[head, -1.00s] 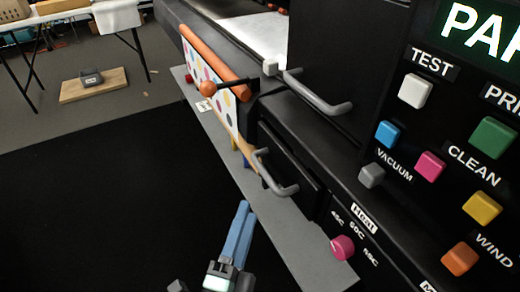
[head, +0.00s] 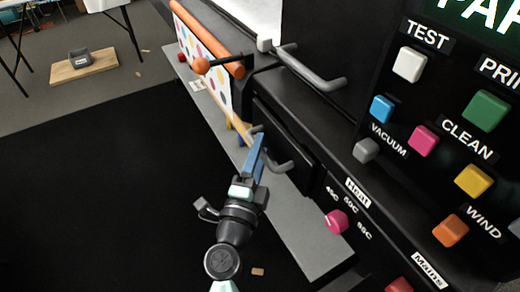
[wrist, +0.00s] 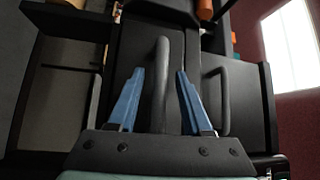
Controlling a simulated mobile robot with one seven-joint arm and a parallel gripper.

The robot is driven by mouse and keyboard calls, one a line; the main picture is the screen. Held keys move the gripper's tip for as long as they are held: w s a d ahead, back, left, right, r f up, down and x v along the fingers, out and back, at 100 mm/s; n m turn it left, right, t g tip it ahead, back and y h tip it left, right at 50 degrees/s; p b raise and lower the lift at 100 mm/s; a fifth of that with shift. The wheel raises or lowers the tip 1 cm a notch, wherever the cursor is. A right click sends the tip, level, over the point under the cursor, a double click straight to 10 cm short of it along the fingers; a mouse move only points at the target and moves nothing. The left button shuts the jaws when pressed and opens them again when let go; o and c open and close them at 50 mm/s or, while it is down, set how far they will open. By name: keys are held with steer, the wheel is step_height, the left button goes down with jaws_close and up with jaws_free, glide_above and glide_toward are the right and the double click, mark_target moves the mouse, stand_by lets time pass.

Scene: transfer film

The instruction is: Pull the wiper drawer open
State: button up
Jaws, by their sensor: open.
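A dark drawer front (head: 286,128) with a grey bar handle (head: 284,166) is set low in the black machine, and it looks shut. No label naming it the wiper drawer is readable. My gripper (head: 258,142) is at this handle, its blue fingers hiding part of it. In the wrist view, my gripper (wrist: 159,72) is open, with one blue finger on each side of a grey handle (wrist: 161,88). The fingers appear apart from the bar. The dark panel (wrist: 135,55) behind the handle fills the middle of that view.
A larger handle (head: 308,70) sticks out above the drawer. An orange roller (head: 208,38) with a dotted sheet (head: 198,68) is at the left. A grey ledge (head: 300,232) runs below. Buttons and a pink knob (head: 337,222) lie to the right.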

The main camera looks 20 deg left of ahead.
steer(key=shift+w, duration=0.2)
jaws_close()
stand_by(1.4)
